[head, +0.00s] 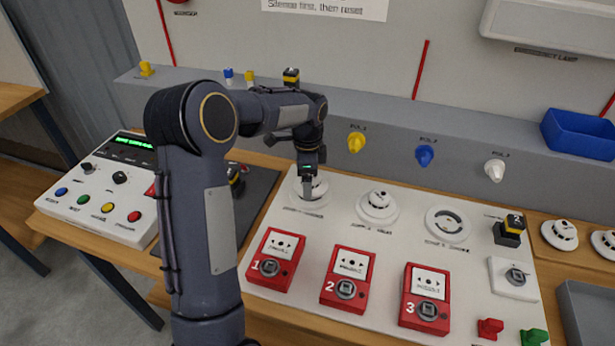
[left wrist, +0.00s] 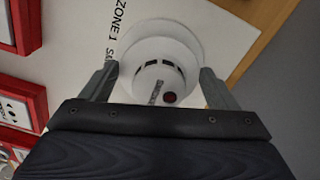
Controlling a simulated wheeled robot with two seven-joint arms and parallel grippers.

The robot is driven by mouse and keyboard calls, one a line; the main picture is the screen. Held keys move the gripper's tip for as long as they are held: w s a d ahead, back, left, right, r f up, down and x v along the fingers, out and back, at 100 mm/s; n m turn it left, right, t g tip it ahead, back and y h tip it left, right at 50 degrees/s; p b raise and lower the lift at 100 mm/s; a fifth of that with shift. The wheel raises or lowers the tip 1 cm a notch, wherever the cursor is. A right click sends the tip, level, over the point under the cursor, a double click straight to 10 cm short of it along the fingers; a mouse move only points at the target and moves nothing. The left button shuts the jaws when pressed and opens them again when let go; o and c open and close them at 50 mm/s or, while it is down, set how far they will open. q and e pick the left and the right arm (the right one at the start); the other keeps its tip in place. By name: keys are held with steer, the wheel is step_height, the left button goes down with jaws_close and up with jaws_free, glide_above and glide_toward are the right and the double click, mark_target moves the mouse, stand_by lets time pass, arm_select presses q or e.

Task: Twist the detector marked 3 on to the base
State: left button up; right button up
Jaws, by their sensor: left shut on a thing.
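My left gripper (head: 308,178) is over the zone 1 place on the white board. In the left wrist view its fingers (left wrist: 159,72) are on both sides of a white round detector (left wrist: 163,55), shut on it. The detector (head: 318,188) sits at the zone 1 label; I cannot read a number on it. A white detector (head: 378,204) is on the zone 2 base. The zone 3 base (head: 447,224) shows as an open ring with no detector. Two loose white detectors (head: 559,234) (head: 605,241) lie at the right; their marks are too small to read. My right gripper is not in view.
Red call points 1 (head: 273,262), 2 (head: 346,280) and 3 (head: 426,300) stand in front of the bases. A control panel (head: 100,190) is at the left. A blue bin (head: 580,134) and a grey tray (head: 590,310) are at the right. Coloured knobs (head: 425,155) line the back wall.

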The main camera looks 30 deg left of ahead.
arm_select(q)
steer(key=shift+f+b, duration=0.5)
steer(key=shift+f, duration=0.35)
steer(key=shift+r, duration=0.1)
stand_by(0.5)
steer(key=shift+m+p, duration=0.35)
steer(key=shift+m, duration=0.65)
steer(key=shift+w+m+p, duration=0.1)
steer(key=shift+m+p, duration=0.35)
steer(key=shift+m, duration=0.65)
